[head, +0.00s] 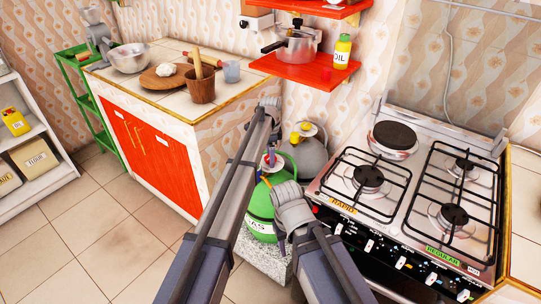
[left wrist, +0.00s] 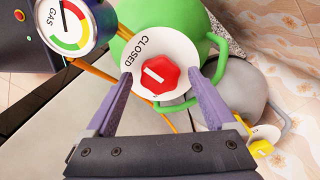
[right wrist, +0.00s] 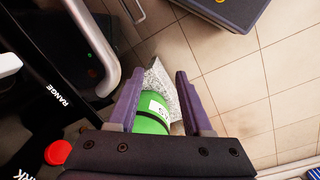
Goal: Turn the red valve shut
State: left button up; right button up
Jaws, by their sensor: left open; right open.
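The red valve knob (left wrist: 170,70) sits on a white round dial marked CLOSED (left wrist: 140,45) on the green gas cylinder (head: 258,218). A short white bar on the knob slants toward the upper left; I cannot tell which end is its pointer. My left gripper (left wrist: 160,72) is open, with one finger on each side of the knob and gaps showing. In the head view it (head: 270,163) is at the top of the cylinder, partly hidden by my arm. My right gripper (right wrist: 158,72) is open and empty, with the green cylinder showing between its fingers.
A gas gauge (left wrist: 70,22) stands close to the dial. A grey cylinder (head: 308,150) with a yellow knob stands behind the green one. The stove (head: 400,200) is close on the right and the red-doored counter (head: 150,160) on the left. Floor tiles (head: 90,240) are clear.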

pick_arm(q)
jog(key=shift+r, duration=0.1)
notch_tip(320, 180, up, 8)
jog(key=p, duration=0.8)
jog(key=shift+f, duration=0.2)
jog(key=s+a+n, duration=0.5)
jog(key=s+a, duration=0.1)
jog(key=s, duration=0.5)
jog(key=s+a+n, duration=0.5)
jog(key=s+n, duration=0.1)
jog(key=s, duration=0.5)
jog(key=s+a+n, duration=0.5)
jog(key=s+a, duration=0.1)
jog(key=s, duration=0.5)
jog(key=s+d+r+m+p, duration=0.1)
jog(key=s+d+r+p, duration=0.2)
jog(key=d, duration=0.2)
jog(key=s+d+r+m+y+p, duration=0.1)
jog(key=s+d+r+m+p, duration=0.1)
jog(key=d, duration=0.4)
notch_tip(320, 180, up, 2)
jog(key=shift+s+r+p, duration=0.1)
jog(key=shift+s+p, duration=0.7)
jog(key=shift+p, duration=0.1)
